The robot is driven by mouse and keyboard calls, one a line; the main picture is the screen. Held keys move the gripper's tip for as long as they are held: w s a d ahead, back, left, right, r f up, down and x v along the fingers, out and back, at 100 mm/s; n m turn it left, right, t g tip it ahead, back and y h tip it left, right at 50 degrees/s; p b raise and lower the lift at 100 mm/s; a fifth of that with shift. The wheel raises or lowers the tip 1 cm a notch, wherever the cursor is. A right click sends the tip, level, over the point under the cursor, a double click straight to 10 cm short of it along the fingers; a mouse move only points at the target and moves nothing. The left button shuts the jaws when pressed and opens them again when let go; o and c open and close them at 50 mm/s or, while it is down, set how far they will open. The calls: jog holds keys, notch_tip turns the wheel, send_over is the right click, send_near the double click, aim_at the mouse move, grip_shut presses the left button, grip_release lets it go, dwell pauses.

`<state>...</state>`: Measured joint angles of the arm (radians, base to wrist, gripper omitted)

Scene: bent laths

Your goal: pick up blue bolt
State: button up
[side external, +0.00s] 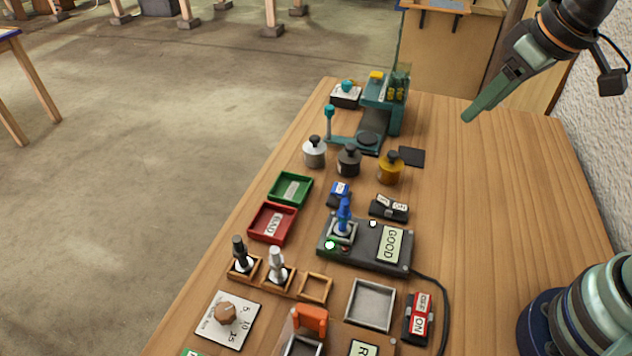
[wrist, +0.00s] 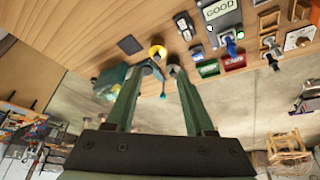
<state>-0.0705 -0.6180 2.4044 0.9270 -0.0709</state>
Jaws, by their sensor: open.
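The blue bolt (side external: 344,215) stands upright on the dark grey fixture (side external: 365,244) near the middle of the table, beside a "GOOD" label. It also shows in the wrist view (wrist: 230,45), right of my fingers. My gripper (side external: 470,117) is high above the back right of the table, well apart from the bolt. In the wrist view my gripper (wrist: 160,69) has its two fingers spread, with nothing held between them.
A black bolt (side external: 240,252) and a white bolt (side external: 277,265) stand in wooden holders in front of the fixture. Green (side external: 291,205) and red (side external: 259,238) trays lie left.

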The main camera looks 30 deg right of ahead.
jog(key=w+a+f+n+g, duration=0.2)
jog(key=w+a+n+g, duration=0.15)
jog(key=a+n, duration=0.4)
jog(key=n+g, duration=0.2)
jog(key=n, duration=0.2)
send_near(345, 201)
jog(key=shift+s+a+f+m+t, duration=0.1)
jog(key=shift+s+f+m+t, duration=0.15)
jog(key=shift+s, duration=0.15)
notch_tip(345, 201, down, 12)
jog(key=shift+w+f, duration=0.1)
jog(key=shift+w, duration=0.05)
grip_shut()
